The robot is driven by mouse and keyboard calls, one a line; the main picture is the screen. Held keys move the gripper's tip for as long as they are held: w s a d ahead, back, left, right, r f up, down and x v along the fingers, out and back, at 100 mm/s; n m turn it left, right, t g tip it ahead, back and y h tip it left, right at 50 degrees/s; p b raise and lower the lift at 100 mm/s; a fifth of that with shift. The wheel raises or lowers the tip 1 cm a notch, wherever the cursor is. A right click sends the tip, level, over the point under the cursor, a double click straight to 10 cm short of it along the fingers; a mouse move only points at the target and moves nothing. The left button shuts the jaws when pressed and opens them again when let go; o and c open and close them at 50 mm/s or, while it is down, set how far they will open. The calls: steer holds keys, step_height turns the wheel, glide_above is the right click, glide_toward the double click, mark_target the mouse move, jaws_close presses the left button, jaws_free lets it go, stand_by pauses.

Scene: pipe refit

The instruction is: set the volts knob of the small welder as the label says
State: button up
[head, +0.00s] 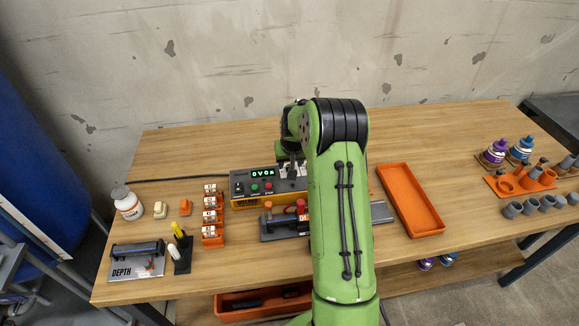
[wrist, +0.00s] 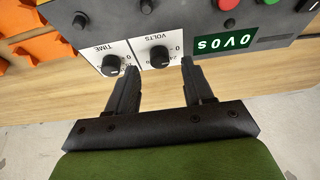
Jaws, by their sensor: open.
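The small welder (head: 243,201) is a grey and orange box at the back of the bench. Its green display (head: 262,173) reads 0V0s, upside down in the wrist view (wrist: 225,41). The black volts knob (wrist: 160,56) sits on a white scale plate marked VOLTS, only partly readable. The time knob (wrist: 111,65) is beside it. My gripper (wrist: 158,67) is open, its fingertips either side of the volts knob's near edge; contact cannot be told. The left finger is close to the time knob. In the head view my arm hides the knobs.
An orange rack (head: 213,241) with white-labelled items stands left of the welder. A grey fixture (head: 285,231) lies in front of it. An empty orange tray (head: 410,200) is to the right. Bottles and grey fittings crowd the right end. The bench behind the welder is clear.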

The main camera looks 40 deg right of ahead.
mark_target(289, 166)
steer(key=x, duration=0.2)
steer(key=shift+w+d+f, duration=0.1)
steer(key=shift+w+f, duration=0.05)
steer(key=shift+f, duration=0.2)
jaws_close()
